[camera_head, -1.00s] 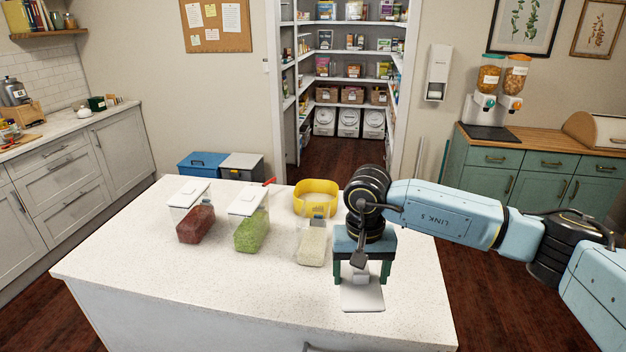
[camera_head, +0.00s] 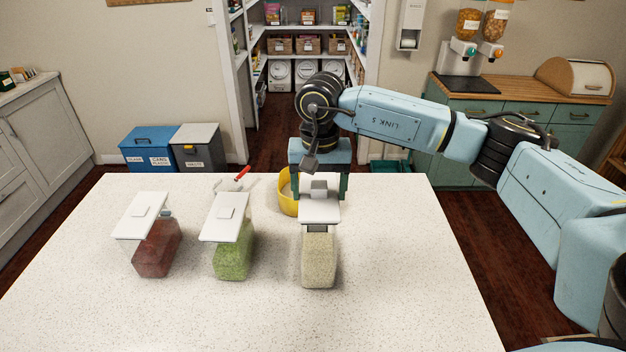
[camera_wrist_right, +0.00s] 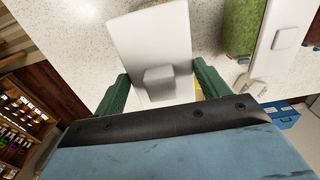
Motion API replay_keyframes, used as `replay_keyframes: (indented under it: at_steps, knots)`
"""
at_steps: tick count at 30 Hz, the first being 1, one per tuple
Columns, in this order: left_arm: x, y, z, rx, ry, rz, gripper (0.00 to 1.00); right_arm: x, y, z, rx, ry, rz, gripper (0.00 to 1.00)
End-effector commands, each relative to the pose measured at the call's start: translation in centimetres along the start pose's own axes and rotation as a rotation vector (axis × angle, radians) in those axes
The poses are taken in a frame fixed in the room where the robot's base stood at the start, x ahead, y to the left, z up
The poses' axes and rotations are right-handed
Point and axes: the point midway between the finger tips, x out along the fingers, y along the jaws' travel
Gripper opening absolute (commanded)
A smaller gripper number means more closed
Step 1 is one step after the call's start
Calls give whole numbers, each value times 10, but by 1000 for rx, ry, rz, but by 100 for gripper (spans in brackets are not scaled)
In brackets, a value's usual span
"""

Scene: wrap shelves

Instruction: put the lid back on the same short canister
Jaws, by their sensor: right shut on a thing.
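The short canister (camera_head: 319,262) is clear, holds pale grain and stands upright on the white counter. Its white lid (camera_head: 319,212) with a raised grip block is in my right gripper (camera_head: 319,186). In the head view the lid overlaps the canister's top edge; I cannot tell whether it touches. In the right wrist view, the gripper (camera_wrist_right: 163,88) has its green fingers on either side of the lid (camera_wrist_right: 152,40), which hides the canister beneath. My left gripper is not in view.
Left of it stand a green-filled canister (camera_head: 233,258) and a red-filled canister (camera_head: 157,250), both with white lids. A yellow ring-shaped container (camera_head: 288,196) and a red-handled tool (camera_head: 241,173) lie behind. The counter's front (camera_head: 250,325) is clear.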

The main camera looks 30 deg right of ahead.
Motion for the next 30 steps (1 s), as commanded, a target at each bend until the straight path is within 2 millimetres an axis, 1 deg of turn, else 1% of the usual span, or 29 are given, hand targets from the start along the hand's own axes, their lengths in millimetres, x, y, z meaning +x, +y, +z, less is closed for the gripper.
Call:
replay_keyframes:
  at_steps: [2,6,8,11,15,20,30]
  knots:
    - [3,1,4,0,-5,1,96,6,0,0,0,-1,1,50]
    - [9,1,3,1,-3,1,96,18,0,0,0,-1,0,50]
    - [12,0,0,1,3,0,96,24,0,0,0,-1,0,50]
    - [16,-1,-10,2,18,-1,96,34,0,0,0,-1,1,50]
    - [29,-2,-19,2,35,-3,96,47,0,0,0,0,0,50]
    - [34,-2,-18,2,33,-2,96,52,0,0,0,0,0,50]
    - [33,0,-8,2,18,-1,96,52,0,0,0,1,-1,50]
